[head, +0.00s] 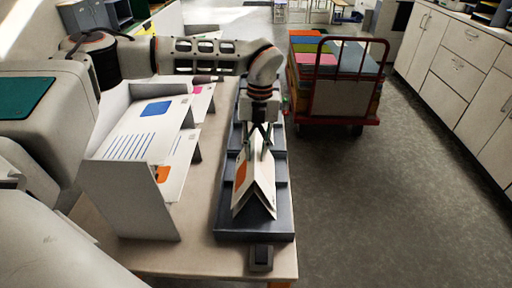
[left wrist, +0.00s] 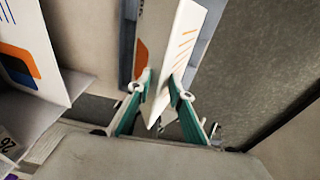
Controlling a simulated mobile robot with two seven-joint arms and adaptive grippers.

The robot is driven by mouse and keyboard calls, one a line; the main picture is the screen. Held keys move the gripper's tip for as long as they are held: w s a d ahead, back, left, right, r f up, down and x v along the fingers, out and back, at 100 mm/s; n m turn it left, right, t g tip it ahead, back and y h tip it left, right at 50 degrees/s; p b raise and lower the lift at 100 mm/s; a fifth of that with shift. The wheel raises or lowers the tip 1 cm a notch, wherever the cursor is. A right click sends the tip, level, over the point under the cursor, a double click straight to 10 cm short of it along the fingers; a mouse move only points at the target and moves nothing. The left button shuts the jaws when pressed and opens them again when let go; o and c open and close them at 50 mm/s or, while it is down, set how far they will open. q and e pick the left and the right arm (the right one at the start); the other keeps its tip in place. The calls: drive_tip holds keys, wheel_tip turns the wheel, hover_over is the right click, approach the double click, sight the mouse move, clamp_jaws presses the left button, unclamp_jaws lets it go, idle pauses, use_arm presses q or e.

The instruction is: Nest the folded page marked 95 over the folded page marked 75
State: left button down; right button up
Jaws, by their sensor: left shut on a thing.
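My left gripper (head: 262,145) is over the dark stepped tray (head: 223,225) in the head view. It is shut on the ridge of a white folded page (left wrist: 176,55), which has orange lines in the left wrist view. In the head view, tent-shaped white paper with an orange patch (head: 240,177) stands below the fingers at the tray's near part. Its near end shows more than one edge, so I cannot tell one page from another or how far they overlap. No 95 or 75 is readable. My right gripper is not in view.
A white tiered rack (head: 135,205) holds pages with blue, orange and pink marks left of the tray. A small dark block (head: 261,258) sits at the table's (head: 190,258) near edge. A red cart (head: 340,118) stands beyond on the floor. The floor at right is clear.

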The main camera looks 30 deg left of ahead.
use_arm(q)
drive_tip(key=shift+f+b, duration=0.8)
drive_tip(key=shift+f, duration=1.2)
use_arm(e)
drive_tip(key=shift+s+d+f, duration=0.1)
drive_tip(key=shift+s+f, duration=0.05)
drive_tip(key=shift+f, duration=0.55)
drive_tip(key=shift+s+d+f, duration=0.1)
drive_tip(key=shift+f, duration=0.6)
use_arm(q)
drive_tip(key=shift+s, duration=0.1)
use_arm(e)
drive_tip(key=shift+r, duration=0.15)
use_arm(q)
drive_tip(key=c, duration=1.7)
unclamp_jaws()
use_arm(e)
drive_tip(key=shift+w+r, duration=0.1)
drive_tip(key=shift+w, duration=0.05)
use_arm(q)
drive_tip(key=r, duration=0.4)
drive_tip(key=w+r, duration=0.1)
drive_tip(key=r, duration=0.6)
drive_tip(key=shift+w+r, duration=0.35)
drive_tip(key=shift+r, duration=0.05)
